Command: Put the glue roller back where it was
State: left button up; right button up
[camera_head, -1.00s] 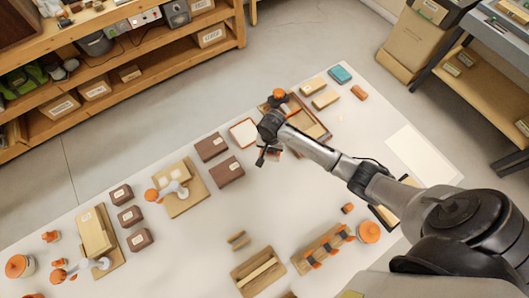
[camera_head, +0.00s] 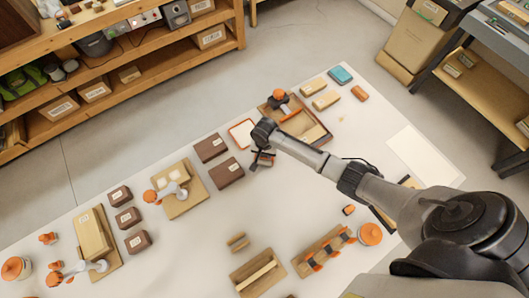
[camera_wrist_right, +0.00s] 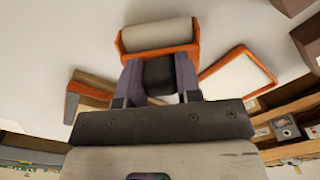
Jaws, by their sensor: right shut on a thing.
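My right gripper (camera_head: 264,160) is above the white table, just left of the wooden tray. In the right wrist view its two fingers (camera_wrist_right: 160,85) are shut on the dark handle of the glue roller (camera_wrist_right: 160,35). The roller has a pale cylinder in an orange frame and points away from the gripper. In the head view the roller is small and mostly hidden by my wrist. My left gripper is not in view.
An orange-rimmed white pad (camera_head: 243,133) lies left of the tray, with dark brown blocks (camera_head: 211,148) beyond it. Small blocks (camera_head: 326,100) and a teal block (camera_head: 340,75) lie at the far end. The table's middle is mostly clear.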

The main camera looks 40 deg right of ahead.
jog(key=shift+f, duration=0.2)
jog(key=o, duration=0.8)
jog(key=shift+c, duration=0.2)
jog(key=shift+o, duration=0.4)
notch_tip(320, 180, up, 12)
jog(key=p, duration=0.2)
jog(key=s+a+f+n, duration=0.2)
jog(key=s+a+n, duration=0.25)
jog(key=s, duration=0.35)
jog(key=s+a+r+n+t, duration=0.1)
jog(key=s+a+r+n, duration=0.1)
jog(key=s, duration=0.7)
jog(key=s+a+r+n+t, duration=0.2)
jog(key=s+r+n, duration=0.2)
jog(key=s, duration=0.5)
jog(key=shift+s+n+t, duration=0.3)
jog(key=shift+s+n, duration=0.05)
jog(key=shift+n, duration=0.8)
